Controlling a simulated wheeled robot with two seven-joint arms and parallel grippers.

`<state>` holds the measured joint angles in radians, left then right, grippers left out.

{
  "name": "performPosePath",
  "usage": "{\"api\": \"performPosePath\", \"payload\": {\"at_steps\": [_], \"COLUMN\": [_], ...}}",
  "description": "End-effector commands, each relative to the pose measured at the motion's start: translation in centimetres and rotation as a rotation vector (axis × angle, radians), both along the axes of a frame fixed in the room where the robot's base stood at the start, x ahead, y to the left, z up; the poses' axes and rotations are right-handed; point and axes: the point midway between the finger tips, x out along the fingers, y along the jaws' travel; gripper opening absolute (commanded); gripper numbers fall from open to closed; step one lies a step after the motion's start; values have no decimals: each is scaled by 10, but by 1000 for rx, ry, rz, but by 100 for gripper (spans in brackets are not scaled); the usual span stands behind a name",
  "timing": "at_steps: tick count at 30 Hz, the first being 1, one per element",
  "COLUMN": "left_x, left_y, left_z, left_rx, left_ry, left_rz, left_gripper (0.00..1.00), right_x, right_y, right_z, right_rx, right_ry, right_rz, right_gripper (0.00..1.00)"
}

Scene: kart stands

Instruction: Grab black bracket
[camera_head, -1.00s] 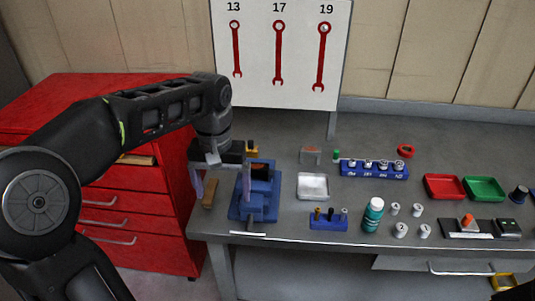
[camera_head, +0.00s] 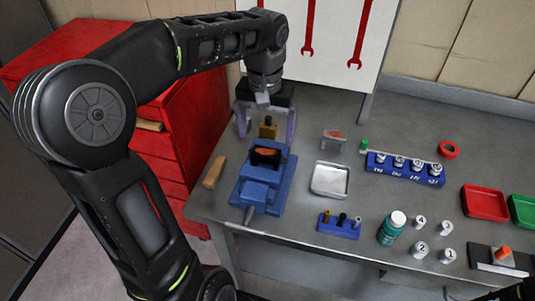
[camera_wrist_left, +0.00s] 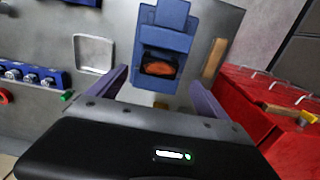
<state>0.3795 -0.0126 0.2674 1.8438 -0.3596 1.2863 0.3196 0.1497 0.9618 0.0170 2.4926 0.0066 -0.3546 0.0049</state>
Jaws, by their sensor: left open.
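The black bracket (camera_head: 265,156), with an orange patch inside it, sits in the top of the blue vise (camera_head: 262,186) near the left end of the bench. The bracket (camera_wrist_left: 158,68) and vise (camera_wrist_left: 164,40) also show in the left wrist view. My left gripper (camera_head: 266,136) is open and empty, with its fingers spread above and just behind the bracket. In the wrist view, the bracket appears between and slightly beyond the fingertips (camera_wrist_left: 158,79). My right gripper is not seen.
A brass-coloured piece (camera_head: 268,127) stands behind the vise. A wooden block (camera_head: 214,172) lies left of it, and a metal tray (camera_head: 330,179) is to its right. A blue holder (camera_head: 339,225) stands near the front edge. The red cabinet (camera_head: 185,125) is at left.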

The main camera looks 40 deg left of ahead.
Motion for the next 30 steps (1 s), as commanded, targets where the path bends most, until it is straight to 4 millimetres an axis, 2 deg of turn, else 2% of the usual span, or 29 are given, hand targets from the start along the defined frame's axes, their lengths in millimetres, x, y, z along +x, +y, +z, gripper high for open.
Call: {"api": "performPosePath", "payload": {"at_steps": [6, 17, 27, 30], "left_x": [0, -1, -1, 0], "left_y": [0, 0, -2, -2], "left_z": [-21, -25, -68, -74], "left_rx": [0, 0, -1, 1], "left_ry": [2, 3, 4, 1], "left_rz": [-1, 0, 0, 0], "left_gripper": [89, 89, 89, 89], "right_x": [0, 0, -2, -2], "right_y": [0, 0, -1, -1], "right_z": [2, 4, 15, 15], "right_rx": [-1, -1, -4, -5], "right_ry": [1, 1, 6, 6], "right_rz": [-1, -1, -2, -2], "right_gripper": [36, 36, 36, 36]}}
